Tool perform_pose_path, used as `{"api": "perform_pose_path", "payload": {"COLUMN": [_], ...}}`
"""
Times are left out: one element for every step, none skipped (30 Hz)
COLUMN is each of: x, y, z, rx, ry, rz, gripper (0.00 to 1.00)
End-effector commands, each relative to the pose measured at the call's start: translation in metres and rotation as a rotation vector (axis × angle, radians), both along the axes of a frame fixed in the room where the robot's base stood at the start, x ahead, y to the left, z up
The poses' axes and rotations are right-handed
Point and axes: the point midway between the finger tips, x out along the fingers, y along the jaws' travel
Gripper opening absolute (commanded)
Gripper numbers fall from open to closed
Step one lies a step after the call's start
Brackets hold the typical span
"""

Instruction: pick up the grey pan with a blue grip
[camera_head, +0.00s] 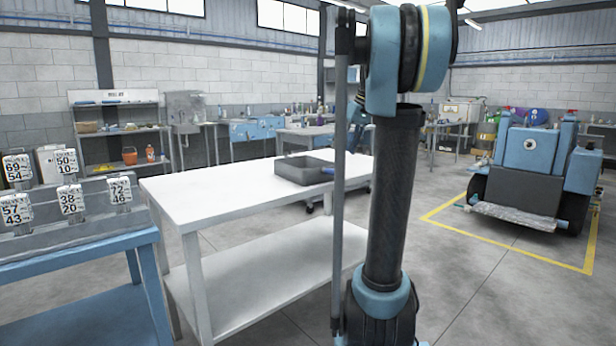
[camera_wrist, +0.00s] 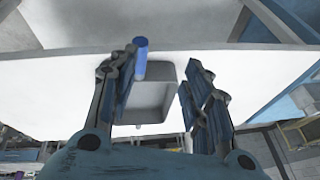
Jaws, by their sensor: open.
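The grey pan (camera_head: 297,169) is a shallow rectangular tray on the white table (camera_head: 215,188). Its blue grip (camera_head: 328,170) points right, towards my arm, which hides part of what lies behind it. In the wrist view, the pan (camera_wrist: 157,98) shows between the fingers of my open gripper (camera_wrist: 163,58). The blue grip (camera_wrist: 140,57) is beside the left fingertip and overlaps it in the picture. I cannot tell whether they touch. The gripper is empty; in the head view I cannot make it out clearly behind my arm.
The white tabletop around the pan is bare, with a lower shelf (camera_head: 265,270) beneath. A blue bench (camera_head: 85,262) with numbered cards (camera_head: 70,198) stands at the left. A blue machine (camera_head: 528,165) stands inside yellow floor lines at the right. Open floor lies between.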

Motion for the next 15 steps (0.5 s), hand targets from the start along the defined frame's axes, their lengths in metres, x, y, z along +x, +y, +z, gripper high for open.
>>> {"api": "perform_pose_path", "payload": {"x": [0.014, 0.02, 0.028, 0.033, 0.037, 0.042, 0.045, 0.047, 0.05, 0.051, 0.053, 0.054, 0.055, 0.056, 0.057], "y": [-0.006, -0.008, -0.011, -0.013, -0.015, -0.017, -0.018, -0.019, -0.019, -0.019, -0.019, -0.018, -0.017, -0.015, -0.013], "z": [0.007, 0.011, 0.015, 0.017, 0.019, 0.022, 0.023, 0.024, 0.025, 0.024, 0.023, 0.019, 0.016, 0.012, 0.006], "rx": [0.006, 0.011, 0.015, 0.018, 0.021, 0.023, 0.024, 0.026, 0.027, 0.028, 0.029, 0.03, 0.03, 0.03, 0.029], "ry": [-0.007, -0.012, -0.019, -0.022, -0.025, -0.029, -0.031, -0.033, -0.035, -0.036, -0.037, -0.037, -0.037, -0.038, -0.038], "rz": [0.011, 0.018, 0.028, 0.033, 0.038, 0.045, 0.048, 0.051, 0.053, 0.055, 0.057, 0.059, 0.059, 0.058, 0.058], "gripper": [0.45, 0.45, 0.45, 0.45, 0.45, 0.45, 0.45, 0.45, 0.45, 0.45, 0.45, 0.45, 0.45, 0.45, 0.45]}}
